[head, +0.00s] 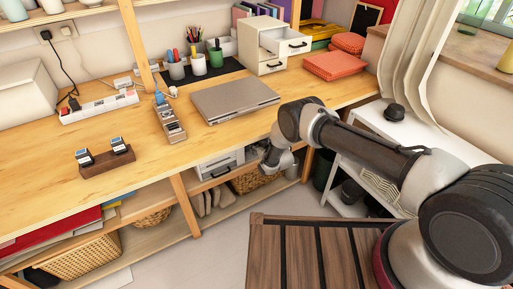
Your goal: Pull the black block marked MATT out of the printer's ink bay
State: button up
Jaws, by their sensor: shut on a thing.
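The white printer (216,164) stands on the shelf below the worktop, partly hidden under its edge. My gripper (266,160) is beside the printer's right end, just below the worktop's front edge. It is shut on a small dark thing, which fits the black block, but the view is too small and covered to show the block clearly or read MATT. I cannot tell how far the block sits in or out of the ink bay, as the bay is hidden.
A wooden holder (107,161) with two dark, labelled blocks stands on the worktop (60,192). A narrow rack (170,127) and a closed laptop (234,98) stand farther right. A wicker basket (246,183) is on the shelf near my gripper. A slatted wooden table (300,250) is in front.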

jog(key=shift+s, duration=0.1)
jog(key=shift+s+d, duration=0.85)
jog(key=shift+s, duration=0.3)
jog(key=shift+s, duration=0.1)
jog(key=shift+s+d, duration=0.7)
jog(key=shift+s, duration=0.3)
jog(key=shift+d, duration=0.1)
jog(key=shift+s+d, duration=0.55)
jog(key=shift+s, duration=0.3)
jog(key=shift+s+d, duration=0.5)
jog(key=shift+s, duration=0.3)
